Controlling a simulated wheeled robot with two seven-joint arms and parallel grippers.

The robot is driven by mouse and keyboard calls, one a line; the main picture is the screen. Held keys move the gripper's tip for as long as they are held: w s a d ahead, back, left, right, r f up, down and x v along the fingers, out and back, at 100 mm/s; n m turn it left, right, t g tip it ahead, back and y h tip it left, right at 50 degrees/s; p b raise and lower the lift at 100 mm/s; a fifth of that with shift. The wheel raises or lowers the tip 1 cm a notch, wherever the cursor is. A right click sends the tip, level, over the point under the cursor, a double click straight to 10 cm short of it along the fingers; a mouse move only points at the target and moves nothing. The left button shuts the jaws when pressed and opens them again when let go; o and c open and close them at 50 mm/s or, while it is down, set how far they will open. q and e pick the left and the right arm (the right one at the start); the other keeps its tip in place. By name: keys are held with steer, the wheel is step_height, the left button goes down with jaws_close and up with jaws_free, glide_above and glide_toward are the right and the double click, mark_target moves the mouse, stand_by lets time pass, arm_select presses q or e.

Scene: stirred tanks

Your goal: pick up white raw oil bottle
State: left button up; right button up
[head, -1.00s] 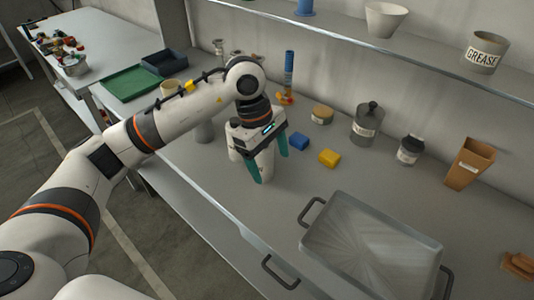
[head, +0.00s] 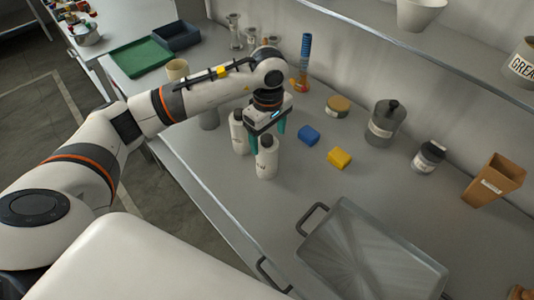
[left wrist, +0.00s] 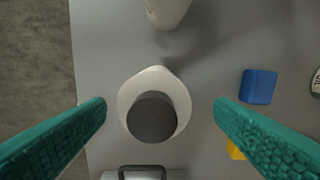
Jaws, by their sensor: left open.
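Two white bottles stand upright on the grey bench. The front one (head: 267,162) is below my left gripper (head: 267,134) in the head view. In the left wrist view this white bottle (left wrist: 178,95), with its dark grey cap (left wrist: 152,118), lies between the two teal fingertips (left wrist: 160,108), with gaps on both sides. The second white bottle (head: 238,138) stands behind and to the left; it also shows at the top of the left wrist view (left wrist: 168,10). My left gripper is open and empty. No label naming raw oil can be read on either bottle.
A blue block (head: 309,135) and a yellow block (head: 340,158) lie right of the bottles. A metal tray (head: 370,255) with handles is in front. A grey jar (head: 384,122), a small jar (head: 428,157) and a brown container (head: 494,180) stand farther right.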

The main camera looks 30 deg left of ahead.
mark_target(266, 149)
arm_select(q)
steer(key=shift+f, duration=0.25)
steer(key=f+p, duration=0.1)
steer(key=f, duration=0.2)
steer(key=f+p, duration=0.1)
steer(key=shift+s+a+f+p, duration=0.15)
steer(key=shift+s+p, duration=0.15)
steer(key=shift+p, duration=0.05)
steer(key=shift+f, duration=0.2)
steer(key=shift+w, duration=0.1)
arm_select(e)
steer(key=w+r, duration=0.1)
steer(key=r, duration=0.1)
steer(key=shift+w+r, duration=0.35)
steer(key=shift+r, duration=0.05)
arm_select(q)
steer(key=c, duration=1.3)
arm_select(e)
steer(key=shift+s+d, duration=0.1)
